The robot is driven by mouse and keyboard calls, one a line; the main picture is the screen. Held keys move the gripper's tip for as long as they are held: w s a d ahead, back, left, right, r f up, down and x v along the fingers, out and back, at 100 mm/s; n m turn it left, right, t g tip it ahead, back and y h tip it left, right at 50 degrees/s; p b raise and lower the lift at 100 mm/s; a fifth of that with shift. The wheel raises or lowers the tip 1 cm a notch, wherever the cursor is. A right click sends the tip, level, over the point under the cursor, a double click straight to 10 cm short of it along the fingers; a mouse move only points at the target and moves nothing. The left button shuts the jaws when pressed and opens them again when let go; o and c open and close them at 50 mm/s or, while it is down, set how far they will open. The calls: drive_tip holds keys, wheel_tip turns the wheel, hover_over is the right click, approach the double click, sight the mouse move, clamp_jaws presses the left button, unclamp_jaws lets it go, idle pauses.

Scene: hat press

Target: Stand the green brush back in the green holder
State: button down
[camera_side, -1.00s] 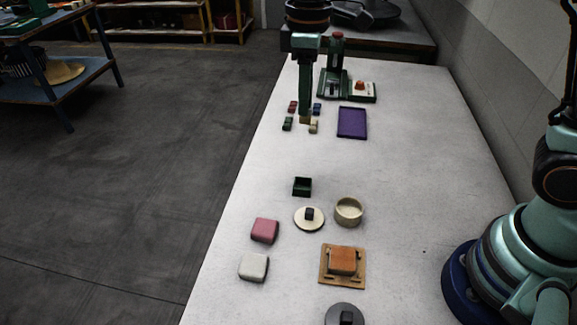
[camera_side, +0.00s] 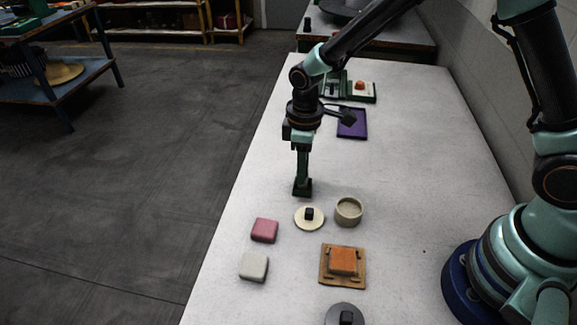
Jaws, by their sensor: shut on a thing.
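The green brush (camera_side: 303,166) hangs upright below my gripper (camera_side: 302,148), which is shut on its upper part. The dark green holder (camera_side: 302,190) is a small square box on the white table, directly under the brush. The brush's lower end is at the holder's opening and looks to be inside it. Its bristles are hidden, and I cannot tell whether it touches the bottom.
A cream lid with a dark knob (camera_side: 310,218) and a round beige pot (camera_side: 348,211) stand close in front. A pink block (camera_side: 264,230), a white block (camera_side: 254,267) and an orange block (camera_side: 343,261) are nearer. A purple tray (camera_side: 354,131) lies behind.

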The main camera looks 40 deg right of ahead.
drive_tip(key=shift+f, duration=0.45)
drive_tip(key=shift+f, duration=0.15)
drive_tip(key=c, duration=0.6)
unclamp_jaws()
drive_tip(key=shift+c, duration=0.2)
